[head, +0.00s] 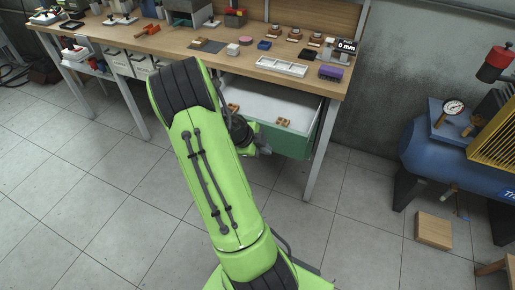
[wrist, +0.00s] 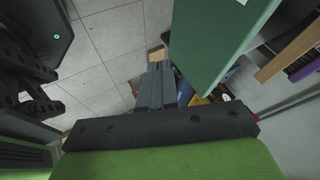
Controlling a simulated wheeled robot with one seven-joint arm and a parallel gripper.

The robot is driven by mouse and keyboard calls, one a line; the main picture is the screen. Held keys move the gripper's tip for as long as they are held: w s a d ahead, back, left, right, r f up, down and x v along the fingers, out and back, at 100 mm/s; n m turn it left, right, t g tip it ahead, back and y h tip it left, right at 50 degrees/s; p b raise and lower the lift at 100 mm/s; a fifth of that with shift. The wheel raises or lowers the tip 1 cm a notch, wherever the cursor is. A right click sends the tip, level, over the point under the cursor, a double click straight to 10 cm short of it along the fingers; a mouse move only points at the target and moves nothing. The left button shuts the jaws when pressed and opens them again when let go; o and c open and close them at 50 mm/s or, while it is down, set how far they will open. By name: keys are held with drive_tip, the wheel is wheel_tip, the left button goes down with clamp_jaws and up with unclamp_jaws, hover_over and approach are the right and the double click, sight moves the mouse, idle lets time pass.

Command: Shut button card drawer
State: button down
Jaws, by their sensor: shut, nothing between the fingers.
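A drawer with a green front (head: 282,142) and a white inside (head: 265,100) stands pulled out under the right end of the workbench. Several small wooden pieces (head: 283,122) lie in it. In the wrist view a green panel (wrist: 215,40), which looks like the drawer front, fills the upper right. My gripper (wrist: 160,68) is shut and empty, pointing along the outer side of this panel. I cannot tell whether its fingers touch it. In the head view my arm and wrist are at the drawer's front left, and the fingertips are not clear.
The wooden workbench (head: 180,45) carries a white tray (head: 282,66), a purple block (head: 331,72) and small parts. A bench leg (head: 317,160) stands right of the drawer. A blue compressor (head: 435,150) and a wooden block (head: 433,231) are at the right. The tiled floor before the drawer is clear.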

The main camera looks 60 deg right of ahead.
sight(283, 149)
drive_tip(key=d+f, duration=0.1)
drive_tip(key=d, duration=0.1)
drive_tip(key=s+d+f, duration=0.1)
drive_tip(key=d+f+b, duration=0.1)
drive_tip(key=d+f, duration=0.1)
drive_tip(key=shift+s+d, duration=0.15)
drive_tip(key=shift+d, duration=0.2)
drive_tip(key=shift+d+r, duration=0.1)
drive_tip(key=shift+d, duration=0.25)
